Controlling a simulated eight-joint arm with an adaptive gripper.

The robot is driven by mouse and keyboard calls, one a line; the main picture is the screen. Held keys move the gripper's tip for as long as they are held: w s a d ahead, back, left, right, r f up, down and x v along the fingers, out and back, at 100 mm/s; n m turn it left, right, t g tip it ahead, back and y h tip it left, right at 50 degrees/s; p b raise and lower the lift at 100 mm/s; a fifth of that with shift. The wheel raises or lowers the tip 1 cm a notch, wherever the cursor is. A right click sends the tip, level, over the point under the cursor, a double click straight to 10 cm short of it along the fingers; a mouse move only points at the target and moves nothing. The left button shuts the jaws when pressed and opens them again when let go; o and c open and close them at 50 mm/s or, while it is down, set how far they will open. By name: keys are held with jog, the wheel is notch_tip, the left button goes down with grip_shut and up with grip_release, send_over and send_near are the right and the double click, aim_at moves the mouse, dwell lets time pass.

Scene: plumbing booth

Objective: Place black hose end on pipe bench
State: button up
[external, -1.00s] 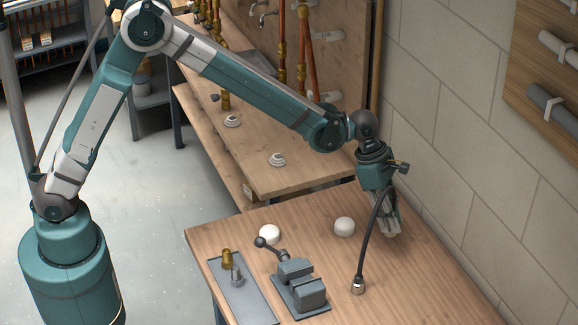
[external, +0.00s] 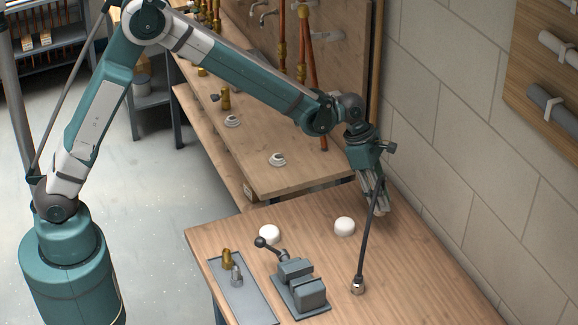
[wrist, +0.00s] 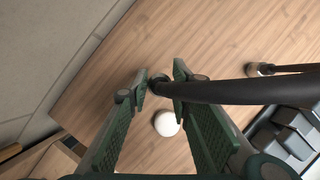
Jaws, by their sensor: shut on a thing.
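My gripper (external: 376,208) is shut on one end of the black hose (external: 369,235), above the near wooden bench. In the wrist view the black hose (wrist: 235,92) runs right from between the fingertips (wrist: 160,84). Its other end, with a metal fitting (external: 358,287), is down on the near bench; this fitting also shows in the wrist view (wrist: 253,69).
On the near bench (external: 430,265) are two white domes (external: 344,226) (external: 269,234), a grey vise (external: 300,287) and a grey tray (external: 248,297) with brass and metal fittings. A block wall (external: 440,130) rises at right.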

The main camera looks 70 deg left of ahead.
jog(key=a+f+n, duration=0.1)
jog(key=a, duration=1.7)
jog(key=shift+w+a+b, duration=0.3)
jog(key=shift+n+t+y, duration=0.4)
jog(key=shift+n, duration=0.5)
jog(key=s+a, duration=0.1)
jog(key=a, duration=0.4)
jog(key=s+a, duration=0.1)
jog(key=a, duration=0.5)
jog(key=s+a+f, duration=0.1)
jog(key=a, duration=0.5)
jog(key=shift+a+b, duration=0.1)
jog(key=shift+b, duration=0.2)
jog(key=s+a+n, duration=0.1)
jog(key=s+a, duration=0.4)
jog(key=a, duration=0.5)
jog(key=s+a+f+n+b, duration=0.1)
jog(key=s+a, duration=0.4)
jog(key=a, duration=0.6)
jog(key=s+a+f+y, duration=0.1)
jog(key=s+a, duration=0.5)
jog(key=a, duration=0.4)
jog(key=shift+a+n, duration=0.3)
jog(key=shift+n, duration=0.1)
jog(key=shift+f+b, duration=0.45)
jog(key=shift+f, duration=2.75)
jog(key=shift+f, duration=1.85)
